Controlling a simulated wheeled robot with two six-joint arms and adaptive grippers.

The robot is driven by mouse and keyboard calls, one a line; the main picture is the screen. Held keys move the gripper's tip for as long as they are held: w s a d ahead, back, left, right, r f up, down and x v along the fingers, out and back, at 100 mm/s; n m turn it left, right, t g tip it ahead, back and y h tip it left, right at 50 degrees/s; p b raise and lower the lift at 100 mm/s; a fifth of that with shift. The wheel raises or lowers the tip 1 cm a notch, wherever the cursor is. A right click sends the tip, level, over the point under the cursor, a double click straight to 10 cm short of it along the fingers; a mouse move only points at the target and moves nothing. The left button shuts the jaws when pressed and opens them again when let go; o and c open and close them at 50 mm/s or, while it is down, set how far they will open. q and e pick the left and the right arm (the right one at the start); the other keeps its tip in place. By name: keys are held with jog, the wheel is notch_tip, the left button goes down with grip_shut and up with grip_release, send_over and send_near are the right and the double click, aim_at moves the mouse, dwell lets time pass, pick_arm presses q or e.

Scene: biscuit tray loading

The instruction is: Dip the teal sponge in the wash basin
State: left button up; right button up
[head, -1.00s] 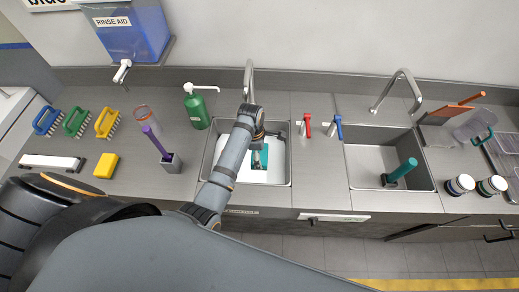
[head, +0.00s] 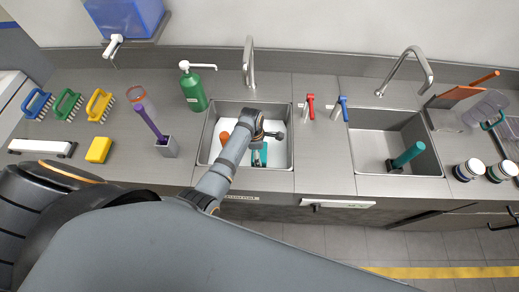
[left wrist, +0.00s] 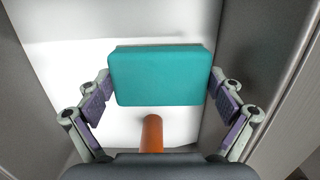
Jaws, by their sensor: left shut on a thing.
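The teal sponge (left wrist: 160,76) is held between the purple finger pads of my left gripper (left wrist: 162,98). In the head view, the sponge (head: 260,155) shows just below the left gripper (head: 263,140), within the outline of the left basin (head: 208,128). I take this as the wash basin; its bottom area is white. I cannot tell whether the sponge touches the white surface. An orange cylinder (left wrist: 152,133) shows below the sponge in the wrist view, and an orange piece (head: 224,138) shows in the basin in the head view. My right gripper is not in view.
A faucet (head: 249,60) stands behind the basin. A green pump bottle (head: 193,90) and a holder (head: 166,148) with a purple handle stand to its left. Red (head: 310,105) and blue (head: 340,107) levers stand to its right, before a second basin (head: 440,172) with a teal-handled tool (head: 407,155).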

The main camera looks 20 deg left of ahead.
pick_arm(q)
notch_tip(320, 180, down, 3)
jog(key=shift+f+b, duration=0.1)
jog(key=shift+b, duration=0.7)
jog(key=shift+f+b, duration=0.3)
jog(key=shift+f, duration=0.25)
notch_tip(320, 180, up, 8)
jog(key=p, duration=0.8)
jog(key=shift+r, duration=0.4)
notch_tip(320, 180, up, 7)
jog(key=shift+f, duration=0.15)
dwell(0.3)
jog(key=shift+r, duration=2)
jog(key=shift+f, duration=0.1)
